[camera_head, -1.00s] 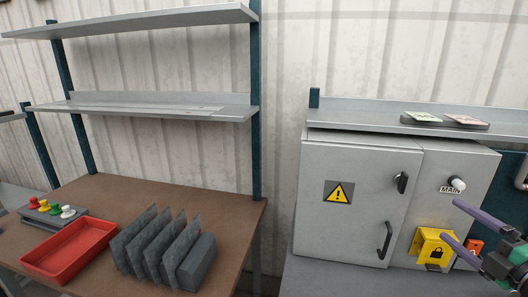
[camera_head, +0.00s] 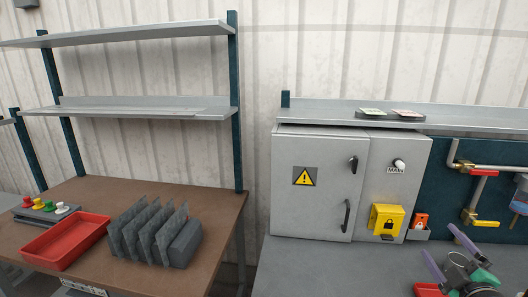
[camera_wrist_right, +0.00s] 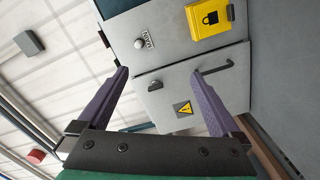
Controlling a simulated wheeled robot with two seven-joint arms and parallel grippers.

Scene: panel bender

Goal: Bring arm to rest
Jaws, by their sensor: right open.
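My right gripper (camera_head: 450,255) is at the lower right of the head view, in front of the bench beside the grey electrical cabinet (camera_head: 314,215). Its two purple fingers are spread apart with nothing between them. The right wrist view shows the same open fingers (camera_wrist_right: 163,88), with the cabinet (camera_wrist_right: 165,85) beyond them, turned sideways. The cabinet doors are shut. My left gripper is not in view.
A yellow lockout box (camera_head: 386,221) and a white MAIN knob (camera_head: 398,164) are on the cabinet. Pipes with a red-handled valve (camera_head: 476,190) are on the right panel. A red tray (camera_head: 65,242) and a rack of grey plates (camera_head: 150,235) stand on the brown table (camera_head: 95,190).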

